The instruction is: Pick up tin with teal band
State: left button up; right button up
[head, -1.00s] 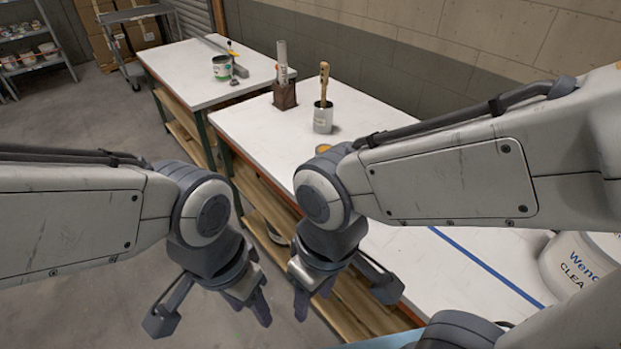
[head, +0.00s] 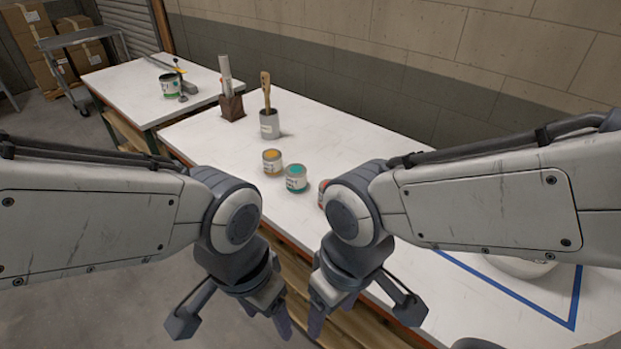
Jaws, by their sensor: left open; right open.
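The tin with the teal band (head: 296,179) stands upright on the white workbench, with teal on its top. A tin with an orange-yellow top (head: 272,161) stands just behind it to the left. A reddish tin (head: 322,193) is mostly hidden behind my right arm. My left gripper (head: 267,316) is open and empty in front of the bench edge. My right gripper (head: 302,318) is open and empty beside it. Both are below and in front of the teal tin, apart from it.
On the workbench (head: 345,125) stand a grey can with a brush (head: 269,123) and a brown block holding tubes (head: 231,107). A second table (head: 125,84) bears a green-banded can (head: 170,86). Blue tape (head: 575,300) marks the right side.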

aim_at(296, 173)
jog(key=u, duration=0.05)
jog(key=k, duration=0.5)
jog(key=u, duration=1.25)
jog(key=i, duration=1.6)
jog(key=z, duration=0.7)
jog(key=i, duration=0.4)
jog(key=z, duration=0.45)
